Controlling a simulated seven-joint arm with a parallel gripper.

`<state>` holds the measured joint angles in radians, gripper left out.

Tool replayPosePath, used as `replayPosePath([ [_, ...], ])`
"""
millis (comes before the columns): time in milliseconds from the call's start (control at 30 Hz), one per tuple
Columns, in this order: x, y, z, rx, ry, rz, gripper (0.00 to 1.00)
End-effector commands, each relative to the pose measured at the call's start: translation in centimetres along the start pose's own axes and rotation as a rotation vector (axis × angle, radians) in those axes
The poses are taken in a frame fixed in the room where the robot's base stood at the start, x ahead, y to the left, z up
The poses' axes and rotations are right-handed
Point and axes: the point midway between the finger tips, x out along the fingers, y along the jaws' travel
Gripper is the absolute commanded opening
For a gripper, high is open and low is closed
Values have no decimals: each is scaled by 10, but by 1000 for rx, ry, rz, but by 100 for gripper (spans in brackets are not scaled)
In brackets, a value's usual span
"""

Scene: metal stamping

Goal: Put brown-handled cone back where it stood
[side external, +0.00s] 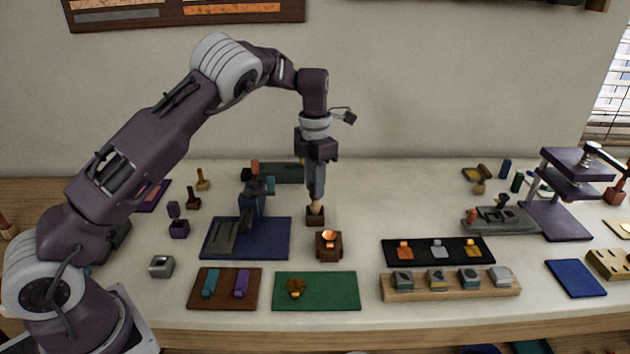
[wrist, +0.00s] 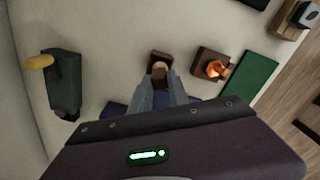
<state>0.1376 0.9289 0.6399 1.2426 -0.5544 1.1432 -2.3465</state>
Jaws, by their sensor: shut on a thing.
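My gripper (side external: 316,197) points straight down and is shut on the brown-handled cone (side external: 316,207), of which only a light brown handle end shows below the fingers. In the wrist view the handle (wrist: 159,66) shows at the fingertips. A dark brown square block (side external: 315,217) is directly below the handle; it also shows in the wrist view (wrist: 160,56). The cone's lower part is hidden, and I cannot tell whether it is seated in the block or just above it.
A second brown block (side external: 328,252) with a shiny copper cup stands close in front. A blue-based press (side external: 246,238) is to the left, a green mat (side external: 330,291) in front, and a black mat (side external: 438,260) to the right.

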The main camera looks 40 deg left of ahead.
Motion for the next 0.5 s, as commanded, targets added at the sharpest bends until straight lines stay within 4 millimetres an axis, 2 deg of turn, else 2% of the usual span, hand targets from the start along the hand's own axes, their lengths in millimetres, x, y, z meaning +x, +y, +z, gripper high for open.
replayPosePath([
  [500,11,0,0,-1,0,0,0],
])
